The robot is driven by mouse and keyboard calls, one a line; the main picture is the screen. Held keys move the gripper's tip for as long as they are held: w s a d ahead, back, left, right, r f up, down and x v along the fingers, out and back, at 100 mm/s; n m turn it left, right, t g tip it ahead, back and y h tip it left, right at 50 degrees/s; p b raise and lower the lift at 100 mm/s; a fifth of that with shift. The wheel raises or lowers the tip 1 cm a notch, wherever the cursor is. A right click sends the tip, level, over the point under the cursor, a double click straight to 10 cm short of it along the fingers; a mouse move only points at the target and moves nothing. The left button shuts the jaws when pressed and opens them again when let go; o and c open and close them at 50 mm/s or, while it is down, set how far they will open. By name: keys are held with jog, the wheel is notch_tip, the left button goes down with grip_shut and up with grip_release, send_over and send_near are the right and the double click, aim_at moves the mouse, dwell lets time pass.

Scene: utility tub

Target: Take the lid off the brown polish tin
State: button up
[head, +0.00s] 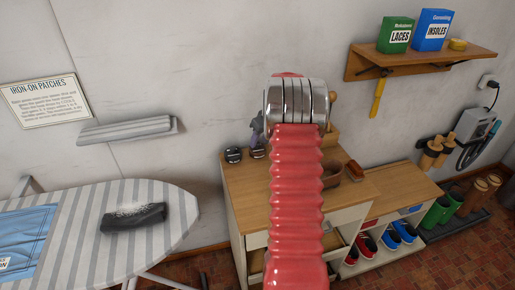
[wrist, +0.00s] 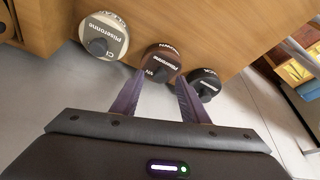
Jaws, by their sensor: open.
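The brown polish tin (wrist: 165,53) stands on the wooden top of a cabinet in the wrist view, its lid on and a dark knob (wrist: 160,71) on the lid. It is the middle one of three tins. My gripper (wrist: 161,80) is open, its two purple fingers pointing at the brown tin, one fingertip near either side of the knob. Nothing is held between them. Whether the fingers touch the lid cannot be told. In the head view my red arm hides part of the cabinet top, and my gripper shows only partly beside it.
A cream tin (wrist: 104,38) marked clear stands left of the brown tin. A black tin (wrist: 204,82) stands close on its right, near the right finger. In the head view, an ironing board (head: 165,200) is at left and a wall shelf (head: 420,60) at upper right.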

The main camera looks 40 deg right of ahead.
aim_at(257, 146)
jog(key=shift+x, duration=1.2)
jog(key=shift+c, duration=0.6)
grip_shut()
